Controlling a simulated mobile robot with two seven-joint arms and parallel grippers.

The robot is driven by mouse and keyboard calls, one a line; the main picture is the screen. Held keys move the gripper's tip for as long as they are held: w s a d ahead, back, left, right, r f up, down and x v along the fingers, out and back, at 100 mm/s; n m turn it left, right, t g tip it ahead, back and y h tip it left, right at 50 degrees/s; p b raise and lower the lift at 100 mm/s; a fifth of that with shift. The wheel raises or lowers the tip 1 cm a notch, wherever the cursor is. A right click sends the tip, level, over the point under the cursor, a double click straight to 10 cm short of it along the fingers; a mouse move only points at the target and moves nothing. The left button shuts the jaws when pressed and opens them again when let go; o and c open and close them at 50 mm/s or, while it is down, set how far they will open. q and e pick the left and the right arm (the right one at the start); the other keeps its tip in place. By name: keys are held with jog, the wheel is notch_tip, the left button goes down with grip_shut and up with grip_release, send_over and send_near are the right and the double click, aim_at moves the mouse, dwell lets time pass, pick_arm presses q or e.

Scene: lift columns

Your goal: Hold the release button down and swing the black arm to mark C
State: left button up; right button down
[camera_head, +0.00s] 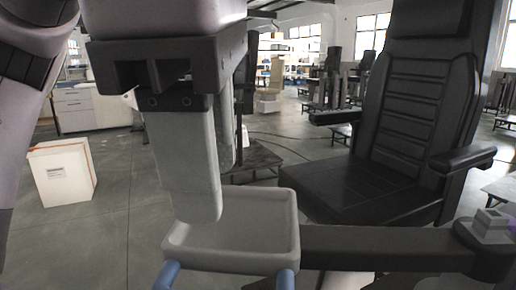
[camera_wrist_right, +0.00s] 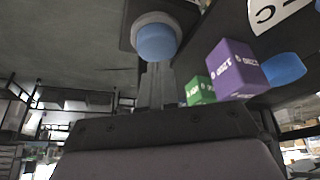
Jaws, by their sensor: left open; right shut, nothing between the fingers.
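In the head view the black arm (camera_head: 385,246) is a flat bar running from a dark round hub (camera_head: 490,258) at the right to a grey tray (camera_head: 285,212). My left gripper (camera_head: 214,190) is open, fingers pointing down over the tray; I cannot tell whether they touch it. In the right wrist view my right gripper (camera_wrist_right: 158,80) is shut and empty, pointing at a round blue cap (camera_wrist_right: 157,42) in a grey ring, which looks like the release button. Its tips are just short of or at the ring; contact is unclear. A white plate with a partly cut-off black letter, apparently C (camera_wrist_right: 284,8), is at the upper right.
Blue rods (camera_head: 168,274) stick out at the tray's front. A black chair (camera_head: 412,125) stands behind the arm. A white box (camera_head: 62,172) stands on the floor at left. The right wrist view shows a purple box (camera_wrist_right: 235,68), a green box (camera_wrist_right: 200,90) and another blue part (camera_wrist_right: 284,69).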

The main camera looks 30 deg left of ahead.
jog(key=shift+r+p, duration=1.5)
jog(key=shift+r, duration=0.65)
jog(key=v, duration=0.7)
jog(key=shift+s, duration=0.1)
